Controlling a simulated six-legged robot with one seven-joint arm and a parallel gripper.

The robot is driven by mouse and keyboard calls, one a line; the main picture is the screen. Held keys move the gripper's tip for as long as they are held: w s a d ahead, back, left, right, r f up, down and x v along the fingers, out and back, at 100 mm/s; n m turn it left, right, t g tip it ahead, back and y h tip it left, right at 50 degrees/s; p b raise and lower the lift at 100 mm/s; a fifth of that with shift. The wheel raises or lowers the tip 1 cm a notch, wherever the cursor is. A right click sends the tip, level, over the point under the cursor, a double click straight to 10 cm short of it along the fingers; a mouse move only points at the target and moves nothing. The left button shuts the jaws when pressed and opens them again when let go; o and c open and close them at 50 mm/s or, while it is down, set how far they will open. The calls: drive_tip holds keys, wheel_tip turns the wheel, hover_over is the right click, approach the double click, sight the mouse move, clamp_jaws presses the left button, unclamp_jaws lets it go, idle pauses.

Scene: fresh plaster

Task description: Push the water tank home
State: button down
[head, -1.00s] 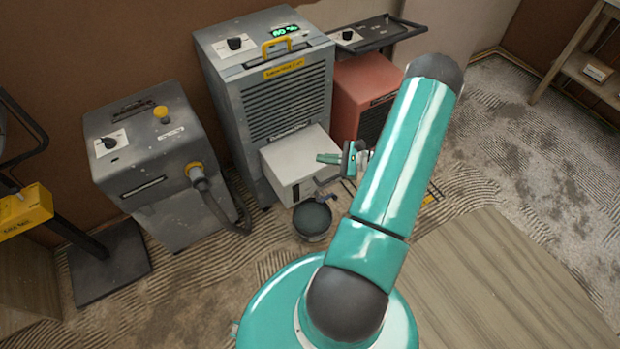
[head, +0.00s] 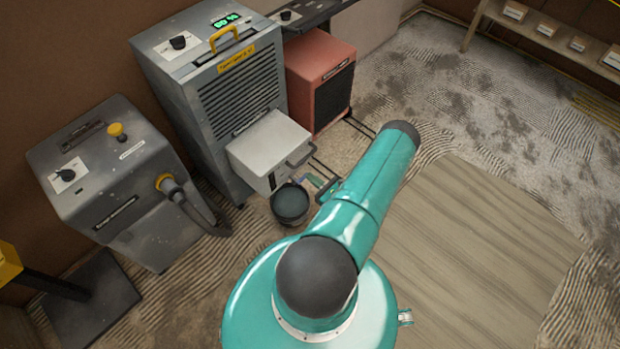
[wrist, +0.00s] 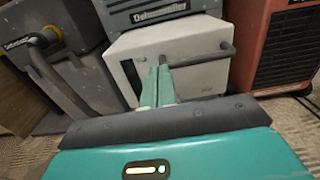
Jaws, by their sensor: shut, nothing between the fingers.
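The water tank (head: 262,146) is a white box with a dark handle (head: 301,156) on its front. It sticks out from the lower front of the grey dehumidifier (head: 222,95). The tank also fills the middle of the wrist view (wrist: 195,42), with a dark window slot at its left. My gripper (wrist: 158,72) is shut and empty, its green fingers together, pointing at the tank's front by the handle's left end. I cannot tell whether they touch. In the head view my gripper (head: 316,182) is partly hidden by my arm, just in front of the tank.
A dark bucket (head: 290,203) stands on the floor below the tank's front. A red heater-like unit (head: 320,82) is at the right. A grey machine with a hose (head: 112,180) stands at the left. Boards (head: 470,240) cover the floor at right.

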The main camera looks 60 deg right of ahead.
sight(286, 157)
drive_tip(key=x, duration=1.1)
drive_tip(key=shift+w, duration=0.1)
